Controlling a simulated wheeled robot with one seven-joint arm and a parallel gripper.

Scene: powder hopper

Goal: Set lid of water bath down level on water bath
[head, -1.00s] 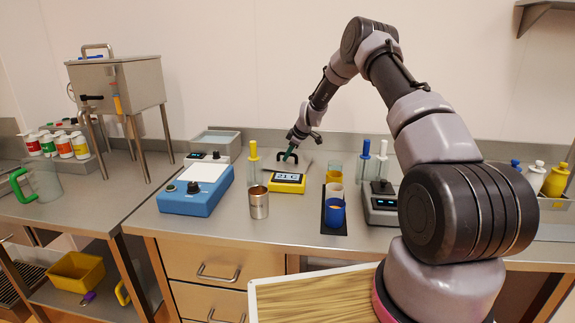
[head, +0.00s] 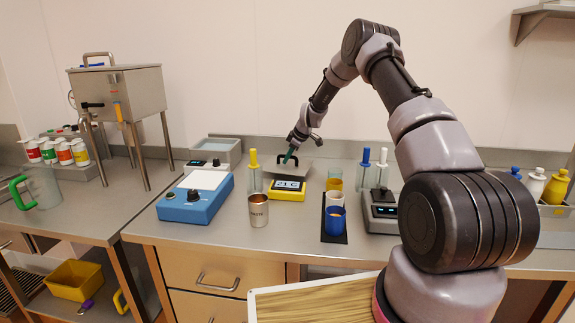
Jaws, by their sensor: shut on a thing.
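The water bath (head: 224,163) is a grey box with a small display at the back left of the bench, and its top is open over a pale interior. The lid of the water bath (head: 305,169) is a grey plate with a black handle, to the right of the bath and behind the yellow timer. My gripper (head: 290,157) is at the lid's handle, shut on it, with the fingertips small and partly hidden. The lid looks apart from the bath. I cannot tell exactly how high it is above the bench.
A steel hopper (head: 120,92) stands on legs at left. Cups in a black holder (head: 334,239) and a grey device (head: 383,215) are at right.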

